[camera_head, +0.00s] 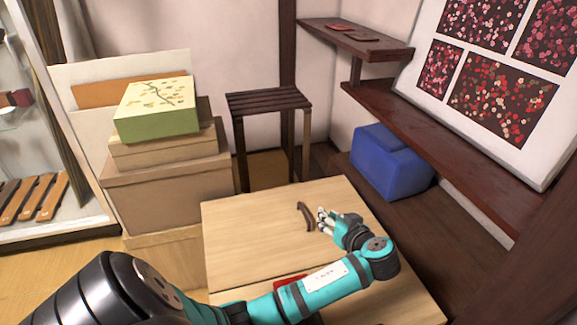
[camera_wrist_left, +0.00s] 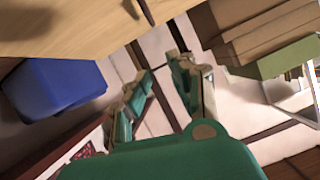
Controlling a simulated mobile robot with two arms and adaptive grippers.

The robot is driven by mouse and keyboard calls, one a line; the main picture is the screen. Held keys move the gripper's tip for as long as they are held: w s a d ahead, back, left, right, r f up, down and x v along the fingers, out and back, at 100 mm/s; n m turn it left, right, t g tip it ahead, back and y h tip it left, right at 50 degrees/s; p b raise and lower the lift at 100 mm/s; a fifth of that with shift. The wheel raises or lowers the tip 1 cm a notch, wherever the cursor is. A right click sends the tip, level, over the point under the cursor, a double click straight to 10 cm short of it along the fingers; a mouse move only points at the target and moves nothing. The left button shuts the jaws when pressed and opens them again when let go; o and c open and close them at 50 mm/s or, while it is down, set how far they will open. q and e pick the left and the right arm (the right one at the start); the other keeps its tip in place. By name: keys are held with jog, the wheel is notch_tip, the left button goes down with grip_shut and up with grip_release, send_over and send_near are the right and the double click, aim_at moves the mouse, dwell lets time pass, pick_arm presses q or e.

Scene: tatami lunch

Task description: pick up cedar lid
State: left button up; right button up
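A pale wooden board with a dark brown curved handle, which looks like the cedar lid (camera_head: 250,225), lies flat in the lower middle of the head view. Its handle (camera_head: 306,216) stands on top, right of the board's middle. The pale wood (camera_wrist_left: 70,25) and part of the dark handle (camera_wrist_left: 140,10) also show at the top of the left wrist view. My left gripper (camera_head: 325,219) is just right of the handle, apparently apart from it. In the left wrist view the fingers (camera_wrist_left: 160,95) are spread with nothing between them. My right gripper is not in view.
A blue box (camera_head: 385,165) stands behind on the right, below a dark wooden shelf (camera_head: 440,130). A dark slatted stool (camera_head: 268,101) stands at the back. Stacked boxes topped by a green patterned box (camera_head: 155,122) stand left. A red item (camera_head: 288,282) is partly behind my arm.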

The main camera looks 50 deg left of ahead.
pick_arm(q)
notch_tip(320, 180, down, 5)
jog(key=b, duration=0.3)
jog(key=shift+r, duration=0.1)
jog(key=shift+w+a, duration=0.1)
jog(key=shift+a, duration=0.15)
jog(key=b, duration=0.2)
send_near(302, 207)
jog(key=x, duration=0.4)
jog(key=shift+w, duration=0.25)
jog(key=x, duration=0.3)
jog(key=b+x, duration=0.1)
jog(key=x, duration=0.2)
jog(key=shift+s+f+b, duration=0.2)
jog(key=shift+s+b, duration=0.05)
jog(key=shift+b, duration=0.05)
jog(key=shift+d, duration=0.1)
grip_shut()
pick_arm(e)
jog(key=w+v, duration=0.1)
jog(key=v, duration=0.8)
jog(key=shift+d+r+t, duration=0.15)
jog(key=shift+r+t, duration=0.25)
pick_arm(q)
jog(key=shift+r, duration=0.1)
